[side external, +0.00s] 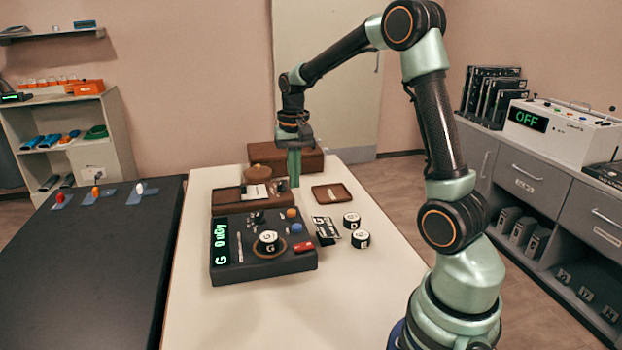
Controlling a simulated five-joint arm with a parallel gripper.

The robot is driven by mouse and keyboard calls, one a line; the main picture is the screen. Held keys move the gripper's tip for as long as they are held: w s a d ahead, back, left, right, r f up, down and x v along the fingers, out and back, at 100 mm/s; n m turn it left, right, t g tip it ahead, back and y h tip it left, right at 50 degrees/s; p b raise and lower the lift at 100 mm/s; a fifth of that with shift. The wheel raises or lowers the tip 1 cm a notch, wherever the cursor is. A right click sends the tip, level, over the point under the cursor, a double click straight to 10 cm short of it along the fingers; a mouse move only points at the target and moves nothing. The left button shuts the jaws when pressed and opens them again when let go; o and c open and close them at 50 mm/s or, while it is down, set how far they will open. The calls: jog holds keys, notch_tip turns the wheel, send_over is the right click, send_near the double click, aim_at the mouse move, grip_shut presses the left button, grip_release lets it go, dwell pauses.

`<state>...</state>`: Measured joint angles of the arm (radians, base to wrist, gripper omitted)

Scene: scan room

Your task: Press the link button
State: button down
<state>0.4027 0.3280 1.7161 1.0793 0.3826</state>
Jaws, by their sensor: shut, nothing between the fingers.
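A dark instrument box (228,276) with a green display stands on the pale table. An orange button (292,213) and a blue button (297,228) sit on its right part, with a red part (303,247) near its front right edge. No readable label shows which of them is the link button. My gripper (295,184) is shut and empty, pointing down behind the box, above the back of the table. It is apart from the orange and blue buttons. Its exact height above the table is hard to tell.
A black-and-white disc (268,241) rests on the box. Two similar pucks (351,220) (360,239) and a printed card (325,227) lie to the right. Brown trays (331,194) (231,198) and a brown case (307,158) are behind. The table's front is clear.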

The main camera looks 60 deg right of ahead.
jog(key=shift+r, duration=0.95)
jog(key=shift+r, duration=0.1)
jog(key=s+a+r+n+t, duration=0.2)
jog(key=s+a+r+n, duration=0.1)
jog(key=a, duration=0.5)
jog(key=s+a+r+n+t, duration=0.2)
jog(key=s+a+n+t, duration=0.1)
jog(key=s+a+n, duration=0.3)
jog(key=s+a, duration=0.2)
jog(key=shift+a+r, duration=0.4)
dwell(0.9)
